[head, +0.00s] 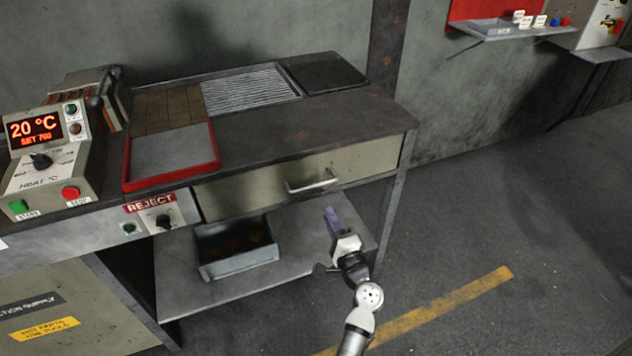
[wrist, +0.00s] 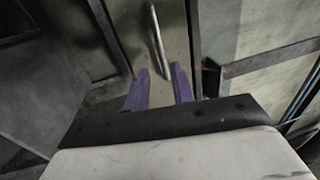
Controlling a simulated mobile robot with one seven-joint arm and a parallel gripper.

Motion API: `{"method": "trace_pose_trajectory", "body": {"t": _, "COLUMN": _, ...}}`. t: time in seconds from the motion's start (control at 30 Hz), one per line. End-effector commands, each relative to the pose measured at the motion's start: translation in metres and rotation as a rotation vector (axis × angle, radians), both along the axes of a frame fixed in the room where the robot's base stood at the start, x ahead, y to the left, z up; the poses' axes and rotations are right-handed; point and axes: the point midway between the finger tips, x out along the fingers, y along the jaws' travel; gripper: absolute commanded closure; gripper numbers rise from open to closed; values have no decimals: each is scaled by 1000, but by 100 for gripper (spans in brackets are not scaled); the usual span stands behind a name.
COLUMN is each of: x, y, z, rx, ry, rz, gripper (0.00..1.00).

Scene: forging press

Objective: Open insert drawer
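The insert drawer (head: 255,190) is a beige front under the right part of the dark workbench top, and it looks shut. Its metal bar handle (head: 312,182) sits right of the middle of the front. My gripper (head: 331,212) is in front of and below the handle, apart from it. In the wrist view my two purple fingers (wrist: 158,80) are spread with a gap between them and nothing in it. The handle (wrist: 157,38) shows ahead, past the fingertips, on the drawer front (wrist: 175,35).
A lower shelf (head: 300,262) holds a grey bin (head: 237,250). The bench top (head: 300,130) carries a red-rimmed tray (head: 217,160) and a ribbed plate. A heat control box (head: 45,165) and a reject panel (head: 157,216) are at left. Floor (head: 480,230) to the right is clear.

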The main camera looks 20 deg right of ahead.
Motion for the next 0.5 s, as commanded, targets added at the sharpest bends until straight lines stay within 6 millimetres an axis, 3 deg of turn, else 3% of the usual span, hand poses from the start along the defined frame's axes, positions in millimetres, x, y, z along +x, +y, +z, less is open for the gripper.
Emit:
{"method": "trace_pose_trajectory", "body": {"t": 0.3, "x": 69, "y": 3, "z": 17, "rx": -3, "ry": 0, "rz": 4, "gripper": 75}}
{"method": "trace_pose_trajectory", "body": {"t": 0.5, "x": 97, "y": 4, "z": 21, "rx": -2, "ry": 0, "rz": 2, "gripper": 75}}
